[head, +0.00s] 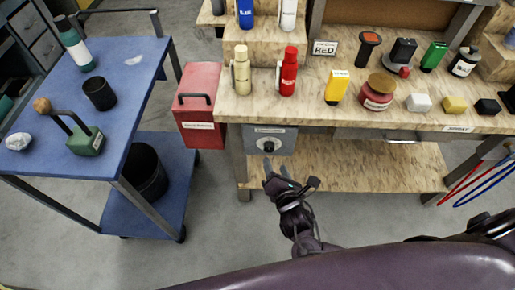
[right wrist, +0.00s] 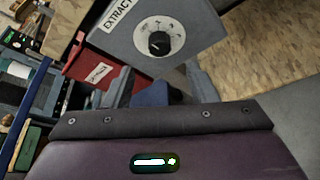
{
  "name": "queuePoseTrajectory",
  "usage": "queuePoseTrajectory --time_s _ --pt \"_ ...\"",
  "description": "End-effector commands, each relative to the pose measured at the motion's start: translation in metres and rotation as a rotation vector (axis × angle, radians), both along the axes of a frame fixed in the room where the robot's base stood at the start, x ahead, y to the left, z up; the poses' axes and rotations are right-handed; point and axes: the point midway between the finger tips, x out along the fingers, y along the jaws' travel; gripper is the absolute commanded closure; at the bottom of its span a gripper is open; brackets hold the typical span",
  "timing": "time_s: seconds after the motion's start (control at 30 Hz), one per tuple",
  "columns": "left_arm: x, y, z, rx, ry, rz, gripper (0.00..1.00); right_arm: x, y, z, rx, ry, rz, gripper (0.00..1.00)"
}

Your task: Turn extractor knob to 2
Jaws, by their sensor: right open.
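The extractor box (head: 283,136) is a grey unit under the left front of the wooden bench. Its black knob (head: 268,144) sits on a pale round dial. In the right wrist view the knob (right wrist: 159,43) is close, with its dial around it and a label reading "EXTRACT" (right wrist: 117,14) at upper left. The numbers are too small to read. My right gripper (head: 278,171) is open and empty, just below and in front of the box, apart from the knob. Its fingers also show in the right wrist view (right wrist: 160,85), below the dial. My left gripper is not in view.
A red box (head: 199,105) hangs left of the extractor. The bench top (head: 320,107) holds bottles, jars and blocks. A lower wooden shelf (head: 370,165) lies to the right. A blue cart (head: 130,60) stands at left. Grey floor (head: 215,215) is free between cart and bench.

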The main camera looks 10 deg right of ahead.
Motion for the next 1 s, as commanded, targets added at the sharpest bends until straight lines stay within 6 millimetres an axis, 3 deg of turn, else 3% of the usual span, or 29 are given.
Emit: queuePoseTrajectory --time_s 0.23,0.5,0.9,1.0 --pt "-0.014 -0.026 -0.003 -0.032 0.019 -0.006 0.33 0.029 -0.001 -0.006 -0.011 -0.008 0.002 0.48" --pt "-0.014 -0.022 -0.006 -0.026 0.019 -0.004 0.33 0.065 -0.001 -0.018 -0.009 -0.005 0.003 0.48" --pt "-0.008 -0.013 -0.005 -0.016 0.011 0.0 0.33 0.074 -0.002 -0.021 -0.007 -0.003 0.003 0.48" --pt "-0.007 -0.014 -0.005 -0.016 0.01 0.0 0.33 0.074 -0.002 -0.021 -0.007 -0.003 0.003 0.61"
